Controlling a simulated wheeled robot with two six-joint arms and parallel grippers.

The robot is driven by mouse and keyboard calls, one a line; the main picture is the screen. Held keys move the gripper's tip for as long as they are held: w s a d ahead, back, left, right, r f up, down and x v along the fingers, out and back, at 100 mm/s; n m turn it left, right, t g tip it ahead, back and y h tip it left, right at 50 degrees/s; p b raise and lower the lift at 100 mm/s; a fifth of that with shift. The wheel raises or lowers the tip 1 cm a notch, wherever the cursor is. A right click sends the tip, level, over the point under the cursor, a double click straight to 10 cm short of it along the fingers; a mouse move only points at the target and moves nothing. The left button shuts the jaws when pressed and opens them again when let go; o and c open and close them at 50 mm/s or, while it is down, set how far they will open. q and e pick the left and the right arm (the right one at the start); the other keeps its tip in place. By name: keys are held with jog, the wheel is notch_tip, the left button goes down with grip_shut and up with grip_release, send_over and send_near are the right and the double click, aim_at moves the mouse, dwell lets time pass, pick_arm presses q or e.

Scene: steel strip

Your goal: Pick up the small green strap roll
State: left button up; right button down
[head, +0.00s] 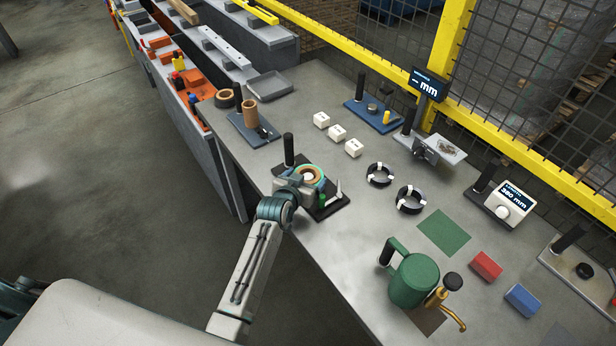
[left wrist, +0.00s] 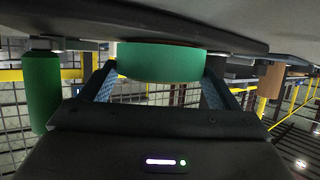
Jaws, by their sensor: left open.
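A short, wide green roll (left wrist: 160,62) shows in the left wrist view, between the two fingers of my left gripper (left wrist: 158,85). The fingers are apart on either side of it; whether they touch it I cannot tell. In the head view, my left gripper (head: 303,184) is at a dark stand (head: 334,206) at the table's near edge. A ring-shaped roll with green and orange edges (head: 319,172) shows there, partly hidden by the gripper. A narrow green cylinder (left wrist: 40,90) stands to the left in the wrist view. My right gripper is out of view.
A black post (head: 289,149) rises close behind the gripper. White blocks (head: 337,132) and two black-and-white rings (head: 410,199) lie farther right. A green jug (head: 412,281) stands at the near right. A yellow-framed mesh fence (head: 540,172) runs along the back.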

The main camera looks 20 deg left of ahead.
pick_arm(q)
jog(key=c, duration=0.8)
jog(key=shift+r, duration=0.2)
